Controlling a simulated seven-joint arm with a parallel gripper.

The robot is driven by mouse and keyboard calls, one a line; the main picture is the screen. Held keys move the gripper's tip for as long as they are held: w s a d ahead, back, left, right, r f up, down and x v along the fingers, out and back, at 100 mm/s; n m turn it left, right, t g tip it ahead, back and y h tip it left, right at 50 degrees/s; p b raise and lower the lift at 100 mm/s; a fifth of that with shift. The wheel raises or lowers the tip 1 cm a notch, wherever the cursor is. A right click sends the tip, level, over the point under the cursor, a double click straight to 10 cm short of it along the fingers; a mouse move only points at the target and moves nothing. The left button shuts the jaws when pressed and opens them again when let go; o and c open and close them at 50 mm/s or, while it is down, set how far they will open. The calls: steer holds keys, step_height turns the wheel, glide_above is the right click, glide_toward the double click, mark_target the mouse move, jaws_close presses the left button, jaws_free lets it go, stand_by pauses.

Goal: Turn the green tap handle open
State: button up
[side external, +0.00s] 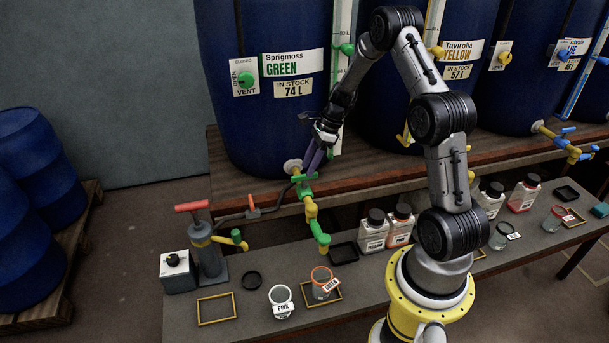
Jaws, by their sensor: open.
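The green tap handle (304,178) sits on the tap at the foot of the blue vat labelled Sprigmoss GREEN (262,130). Below the handle, a yellow pipe (311,208) runs down to a green-ended spout (323,241). My gripper (313,163) is open, with its purple fingers pointing down just above and to the right of the handle. I cannot tell whether a finger touches the handle. The fingers partly overlap each other in this view, and the gap between them is hard to see.
A hand pump (207,252) with a red handle stands left on the lower bench. A glass jar with an orange rim (322,282) and a white PINK cup (281,301) stand below the spout. White bottles (374,232) stand to the right. The wooden shelf edge (365,182) runs behind the tap.

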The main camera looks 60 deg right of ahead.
mark_target(304, 174)
steer(key=shift+x, duration=2.1)
jaws_close()
